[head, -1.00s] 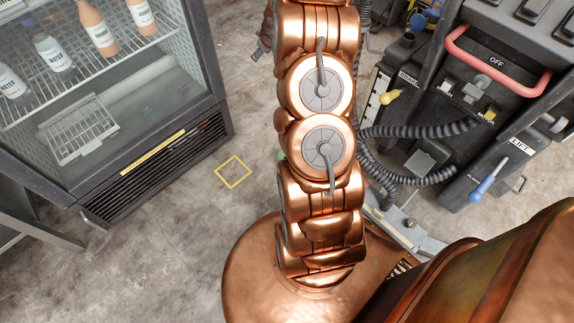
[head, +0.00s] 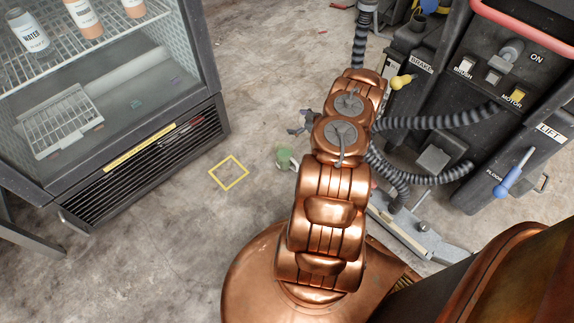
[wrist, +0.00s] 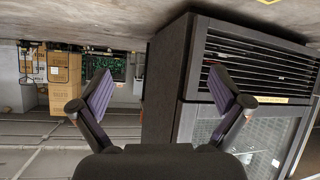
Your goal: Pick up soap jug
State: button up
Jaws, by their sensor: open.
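A small pale green, see-through object (head: 284,158), possibly the soap jug, stands on the concrete floor just left of my arm. It is partly hidden by the arm, and its shape is too small to make out fully. My gripper (head: 302,123) shows only in part in the head view, poking out left of the arm, above the green object in the picture. In the wrist view my gripper (wrist: 163,98) is open, with two spread purple-padded fingers and nothing between them. No jug shows in the wrist view.
A glass-front cooler (head: 110,100) with bottles stands at left; it appears upside down in the wrist view (wrist: 235,90). A yellow square (head: 229,173) marks the floor. A black floor machine (head: 465,90) with hoses stands at right. Floor between is mostly clear.

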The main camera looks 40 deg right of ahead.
aim_at(292, 156)
jog(key=s+a+f+y+b, duration=0.1)
jog(key=s+a+f, duration=0.1)
jog(key=f, duration=0.1)
jog(key=s+a+f+y+b, duration=0.1)
jog(key=s+a+f, duration=0.1)
jog(key=s+f, duration=0.1)
jog(key=s+a+f+t+b, duration=0.1)
jog(key=s+f, duration=0.2)
jog(key=f, duration=0.1)
jog(key=shift+s+a+f+y, duration=0.2)
jog(key=shift+a+f+y, duration=0.2)
jog(key=shift+b+x, duration=0.4)
jog(key=shift+x, duration=0.65)
jog(key=shift+d+b+x, duration=0.15)
jog(key=shift+b+x, duration=0.45)
jog(key=shift+x, duration=0.75)
jog(key=shift+d+b+x, duration=0.15)
jog(key=shift+b+x, duration=0.45)
jog(key=shift+x, duration=0.8)
jog(key=shift+w+r, duration=0.15)
jog(key=shift+r, duration=0.05)
jog(key=c, duration=1.6)
